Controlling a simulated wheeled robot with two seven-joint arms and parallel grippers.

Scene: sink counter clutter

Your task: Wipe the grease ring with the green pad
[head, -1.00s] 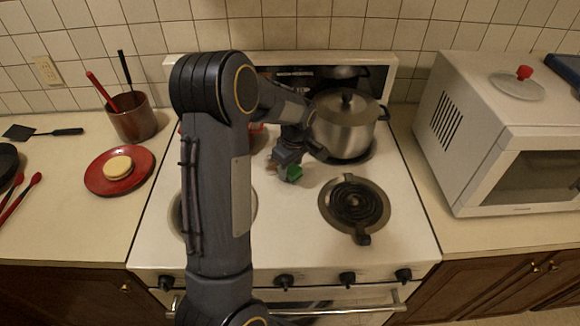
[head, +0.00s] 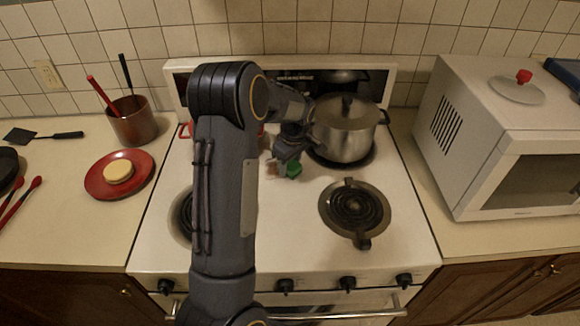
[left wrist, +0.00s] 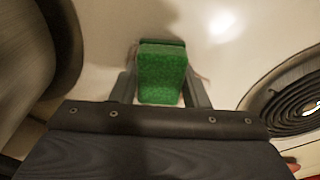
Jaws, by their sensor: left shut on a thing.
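The green pad (head: 293,170) is at the white stovetop between the pot and the front right burner. In the left wrist view the pad (left wrist: 162,75) sits between both fingers. My left gripper (head: 287,160) is shut on it. I cannot tell for certain whether the pad touches the surface. A small brownish patch (head: 271,168) shows just left of the pad in the head view and may be part of the grease ring. Faint reddish marks (left wrist: 201,78) show beside the fingers in the left wrist view. The rest is hidden by the pad and gripper. My right gripper is not in view.
A steel lidded pot (head: 345,130) stands close to the right of my gripper. The front right coil burner (head: 355,205) is bare. A microwave (head: 500,150) stands at the right. A red plate (head: 103,190) and a utensil crock (head: 132,122) are on the left counter.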

